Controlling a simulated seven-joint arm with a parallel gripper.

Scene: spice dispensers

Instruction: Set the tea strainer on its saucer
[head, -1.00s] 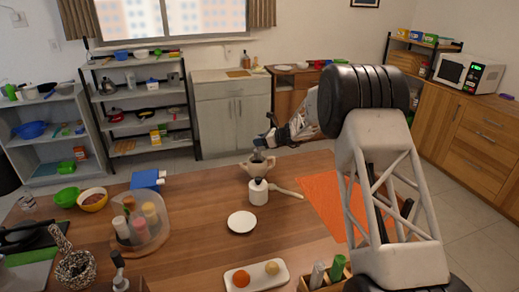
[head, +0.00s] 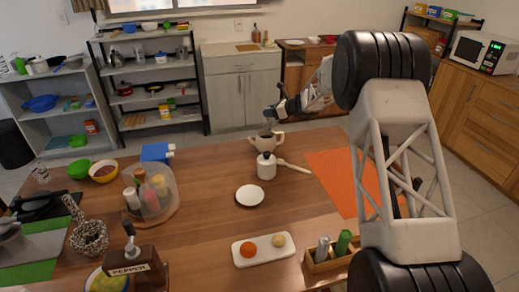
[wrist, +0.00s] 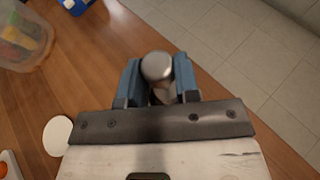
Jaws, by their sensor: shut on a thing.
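The white saucer (head: 250,195) lies empty on the table, nearer than the cup. It also shows at the left of the wrist view (wrist: 57,136).
A white lidded bottle (head: 266,167) stands between cup and saucer, with a pale handle-like thing (head: 294,166) beside it. A clear-covered spice carousel (head: 158,190) is left of the saucer. A white tray (head: 263,262) lies nearer. Bare table surrounds the saucer.

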